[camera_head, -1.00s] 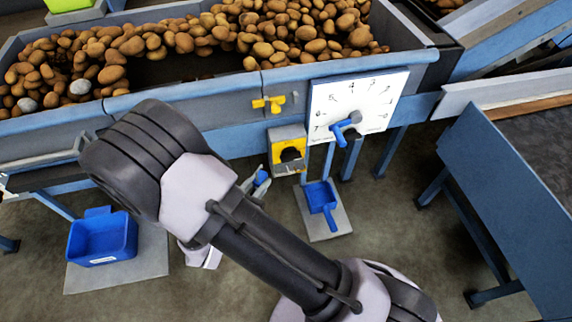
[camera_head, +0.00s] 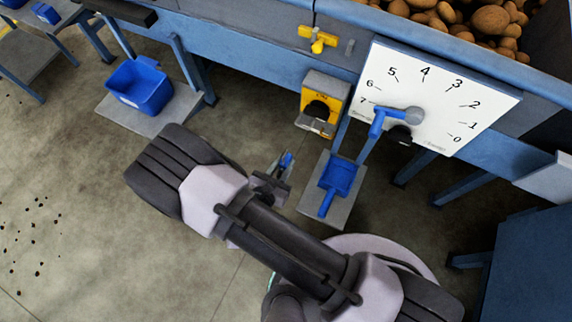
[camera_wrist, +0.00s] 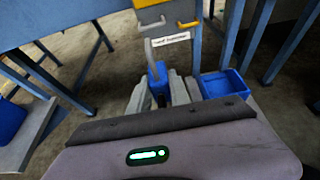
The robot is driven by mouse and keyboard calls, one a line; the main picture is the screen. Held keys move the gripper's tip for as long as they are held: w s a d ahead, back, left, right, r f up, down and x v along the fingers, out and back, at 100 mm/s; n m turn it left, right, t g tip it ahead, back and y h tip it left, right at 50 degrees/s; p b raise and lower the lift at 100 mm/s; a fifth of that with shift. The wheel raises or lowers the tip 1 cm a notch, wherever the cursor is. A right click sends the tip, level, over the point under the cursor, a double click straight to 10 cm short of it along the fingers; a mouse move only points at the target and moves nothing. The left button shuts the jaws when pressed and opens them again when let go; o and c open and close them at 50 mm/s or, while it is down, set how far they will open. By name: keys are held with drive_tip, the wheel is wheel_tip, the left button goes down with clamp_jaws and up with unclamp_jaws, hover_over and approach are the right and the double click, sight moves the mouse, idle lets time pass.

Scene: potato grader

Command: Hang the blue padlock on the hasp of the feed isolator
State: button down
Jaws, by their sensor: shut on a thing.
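The feed isolator (camera_head: 338,90) is a yellow and grey box with a black knob, fixed to the blue grader frame. A grey plate, seemingly the hasp, juts from its lower edge. In the wrist view the isolator's lower part (camera_wrist: 172,12) shows at the top. My gripper (camera_head: 282,168) is below and left of the isolator, apart from it. The gripper (camera_wrist: 162,92) is shut on the blue padlock (camera_wrist: 158,74), whose grey shackle stands up between the fingertips and the isolator. A small white label shows beside the shackle. In the head view the padlock (camera_head: 286,160) is small and partly hidden.
A white dial board (camera_head: 430,95) with a blue pointer is right of the isolator. A yellow valve handle (camera_head: 318,38) sits above it. A blue scoop (camera_head: 338,177) is on a grey plate below. A blue bin (camera_head: 140,86) stands at left. Blue legs flank the area.

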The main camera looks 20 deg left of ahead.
drive_tip(key=w+d+f, duration=0.1)
drive_tip(key=w, duration=1)
drive_tip(key=shift+f+b, duration=0.2)
drive_tip(key=shift+b, duration=0.1)
drive_tip(key=c, duration=1.1)
unclamp_jaws()
